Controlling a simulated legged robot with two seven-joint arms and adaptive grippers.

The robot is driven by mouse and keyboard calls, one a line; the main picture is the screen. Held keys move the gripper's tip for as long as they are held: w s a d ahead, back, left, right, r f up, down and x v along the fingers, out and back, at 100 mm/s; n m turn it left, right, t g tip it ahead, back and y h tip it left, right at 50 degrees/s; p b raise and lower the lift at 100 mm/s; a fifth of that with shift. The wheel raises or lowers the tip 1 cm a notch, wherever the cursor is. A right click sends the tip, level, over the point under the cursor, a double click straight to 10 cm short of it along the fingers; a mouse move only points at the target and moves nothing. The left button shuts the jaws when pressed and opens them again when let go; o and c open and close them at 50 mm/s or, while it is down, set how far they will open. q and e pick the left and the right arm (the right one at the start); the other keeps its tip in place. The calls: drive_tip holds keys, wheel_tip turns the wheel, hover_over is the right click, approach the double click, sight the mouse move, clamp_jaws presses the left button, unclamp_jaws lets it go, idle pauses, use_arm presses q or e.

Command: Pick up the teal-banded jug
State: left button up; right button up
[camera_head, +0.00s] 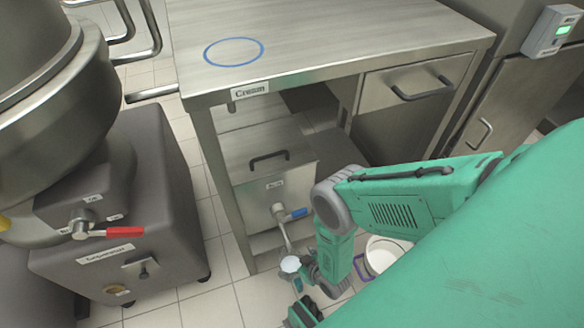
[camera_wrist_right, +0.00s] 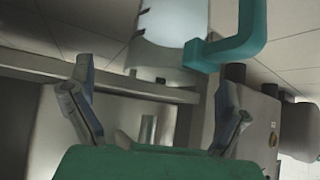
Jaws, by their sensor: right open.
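The teal-banded jug is small in the head view, with a pale round top (camera_head: 290,264) and a bit of teal below it, near the lower end of a tap pipe. In the right wrist view its whitish body (camera_wrist_right: 165,50) and teal handle (camera_wrist_right: 235,45) are large, just beyond my fingertips. My right gripper (camera_head: 308,272) is beside the jug in the head view. In the wrist view the right gripper (camera_wrist_right: 153,95) has its two fingers spread wide with nothing between them. My arm partly hides the gripper. My left gripper cannot be made out.
A white container with a purple edge (camera_head: 384,252) stands behind my arm. A grey separator machine (camera_head: 115,200) is at left. Tiled floor lies between.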

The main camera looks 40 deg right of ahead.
sight(288, 260)
drive_tip(key=b+x, duration=0.1)
drive_tip(key=x, duration=0.1)
drive_tip(key=b+x, duration=0.1)
drive_tip(key=x, duration=0.1)
drive_tip(key=shift+w+a, duration=0.15)
drive_tip(key=shift+a, duration=0.3)
drive_tip(key=shift+c, duration=0.3)
drive_tip(key=shift+d, duration=0.1)
drive_tip(key=c, duration=1.3)
drive_tip(key=shift+c, duration=0.5)
